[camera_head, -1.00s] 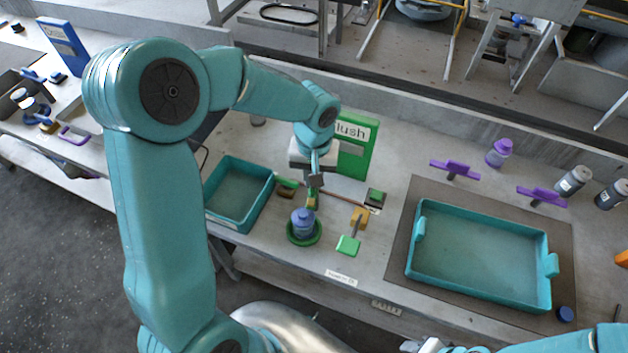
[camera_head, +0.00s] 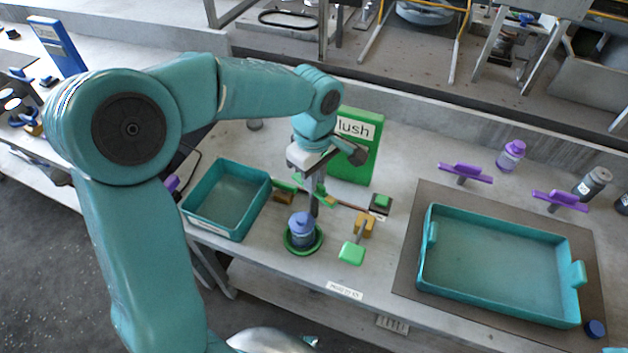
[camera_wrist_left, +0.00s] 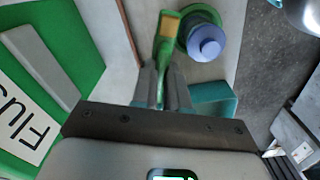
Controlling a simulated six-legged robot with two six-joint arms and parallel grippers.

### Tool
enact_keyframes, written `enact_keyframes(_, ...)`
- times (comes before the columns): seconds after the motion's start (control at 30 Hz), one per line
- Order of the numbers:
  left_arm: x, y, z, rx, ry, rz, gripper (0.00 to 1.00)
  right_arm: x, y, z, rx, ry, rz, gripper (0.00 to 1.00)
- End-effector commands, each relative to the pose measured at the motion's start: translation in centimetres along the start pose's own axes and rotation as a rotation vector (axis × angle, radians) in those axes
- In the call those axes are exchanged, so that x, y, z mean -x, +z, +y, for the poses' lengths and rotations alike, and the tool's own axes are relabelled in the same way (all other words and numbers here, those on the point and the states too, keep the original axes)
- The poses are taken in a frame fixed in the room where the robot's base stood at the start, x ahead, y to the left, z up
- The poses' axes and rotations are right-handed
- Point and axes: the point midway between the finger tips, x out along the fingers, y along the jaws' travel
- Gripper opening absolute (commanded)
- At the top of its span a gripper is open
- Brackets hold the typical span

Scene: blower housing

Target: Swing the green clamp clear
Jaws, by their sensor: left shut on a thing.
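The green clamp (camera_head: 326,198) is a slim green bar with a yellow end, just behind the blue-capped bottle (camera_head: 301,228). The bottle stands in a green ring (camera_head: 319,240). My left gripper (camera_head: 315,197) points down from above and is shut on the green bar. In the left wrist view, the clamp bar (camera_wrist_left: 166,52) runs between the fingers (camera_wrist_left: 164,90). Its yellow end lies beside the bottle (camera_wrist_left: 206,42), apart from the cap in that picture. The fingers partly hide the bar. My right gripper is not in view.
A green box marked "lush" (camera_head: 357,150) stands close behind the gripper. A teal bin (camera_head: 222,232) is at left and a teal tray (camera_head: 500,292) at right. A green paddle (camera_head: 351,253) with a yellow block (camera_head: 365,226) stands right of the bottle.

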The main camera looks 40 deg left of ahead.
Motion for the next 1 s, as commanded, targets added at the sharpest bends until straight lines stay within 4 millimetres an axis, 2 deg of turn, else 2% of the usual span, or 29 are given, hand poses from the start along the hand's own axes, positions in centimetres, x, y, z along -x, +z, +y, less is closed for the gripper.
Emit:
enact_keyframes(0.4,0.1,-0.1,0.1,0.28,0.006,0.003,0.0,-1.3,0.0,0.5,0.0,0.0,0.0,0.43)
enact_keyframes(1.0,0.2,-0.2,0.1,0.371,0.006,0.003,0.0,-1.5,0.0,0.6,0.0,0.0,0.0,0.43)
